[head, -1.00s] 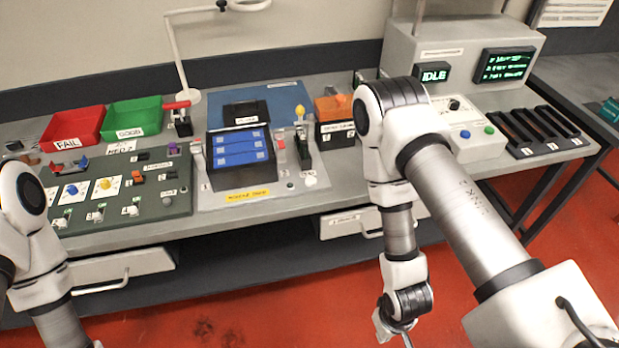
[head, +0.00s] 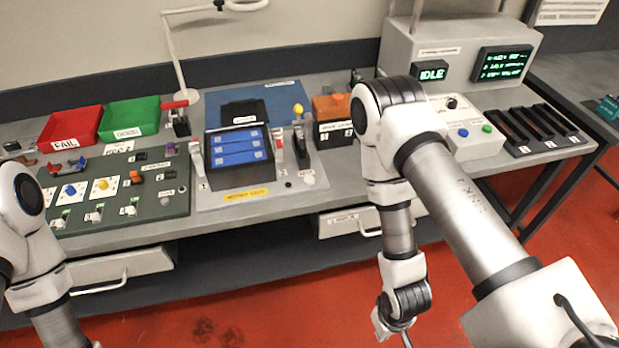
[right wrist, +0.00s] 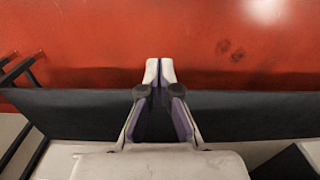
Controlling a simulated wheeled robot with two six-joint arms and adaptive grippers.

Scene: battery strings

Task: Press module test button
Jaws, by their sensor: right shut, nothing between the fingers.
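A grey test machine (head: 440,45) with an IDLE display (head: 431,71) and a green-text screen (head: 502,63) stands at the back right. A white control box before it carries a blue button (head: 463,132), a green button (head: 487,128) and a black knob. I cannot tell which is the module test button. A black module with blue cells (head: 238,148) sits in the grey fixture (head: 215,202) mid-bench. My right gripper (right wrist: 160,72) is shut and empty, low in front of the bench over red floor. My left arm is at the left edge, its gripper out of view.
A red FAIL bin (head: 70,135) and a green bin (head: 130,115) are at the back left. A green board (head: 150,200) with switches lies before them. Black slots (head: 545,128) are at the right. An orange-topped box (head: 333,118) stands near my right arm.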

